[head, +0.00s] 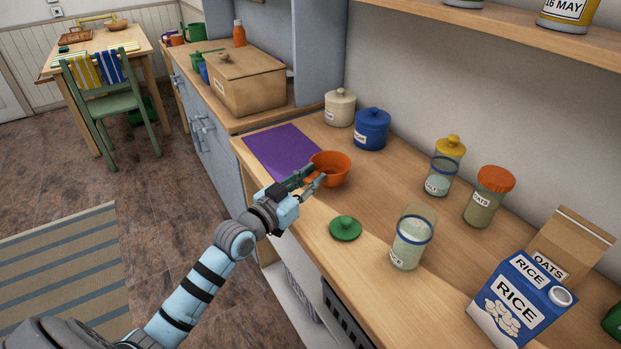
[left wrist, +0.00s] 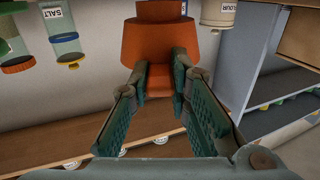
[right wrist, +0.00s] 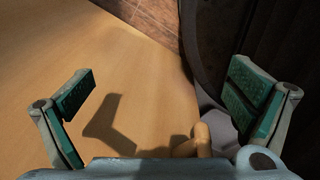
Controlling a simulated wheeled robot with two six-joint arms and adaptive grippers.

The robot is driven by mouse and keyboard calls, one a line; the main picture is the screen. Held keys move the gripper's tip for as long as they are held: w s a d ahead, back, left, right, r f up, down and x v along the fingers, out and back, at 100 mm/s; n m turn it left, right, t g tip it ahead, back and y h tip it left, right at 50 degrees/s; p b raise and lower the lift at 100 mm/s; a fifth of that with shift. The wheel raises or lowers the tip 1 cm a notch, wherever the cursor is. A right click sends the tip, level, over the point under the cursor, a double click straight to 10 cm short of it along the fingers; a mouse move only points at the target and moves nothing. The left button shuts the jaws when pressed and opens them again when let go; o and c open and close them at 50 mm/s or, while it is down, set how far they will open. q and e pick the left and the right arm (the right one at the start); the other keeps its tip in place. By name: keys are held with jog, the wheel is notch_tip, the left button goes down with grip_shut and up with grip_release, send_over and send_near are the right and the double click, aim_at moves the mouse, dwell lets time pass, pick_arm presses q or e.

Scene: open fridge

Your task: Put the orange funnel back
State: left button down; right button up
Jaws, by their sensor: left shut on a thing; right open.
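The orange funnel (head: 331,166) is at my left gripper's tips, over the counter by the right edge of the purple mat (head: 279,150). My left gripper (head: 314,180) is shut on the funnel. In the left wrist view the fingers (left wrist: 161,80) close on the narrow part of the funnel (left wrist: 160,42), with its wide part beyond. I cannot tell whether the funnel touches the counter. My right gripper (right wrist: 165,95) is open and empty above a wooden surface; it does not show in the head view.
An open glass jar (head: 411,241) stands near the front, with a green lid (head: 345,229) lying left of it. Lidded jars (head: 488,197), a blue canister (head: 372,129) and a rice box (head: 519,303) stand further along. A wooden box (head: 246,82) is beyond the mat. The mat is bare.

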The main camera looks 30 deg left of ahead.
pick_arm(q)
jog(key=shift+f+b, duration=0.65)
jog(key=c, duration=1.4)
grip_release()
jog(key=shift+s+a, duration=0.1)
jog(key=shift+s, duration=0.2)
jog(key=s, duration=0.4)
jog(key=s+a, duration=0.1)
jog(key=s, duration=0.1)
jog(key=shift+s+a, duration=0.1)
jog(key=shift+s, duration=0.25)
jog(key=shift+a, duration=0.1)
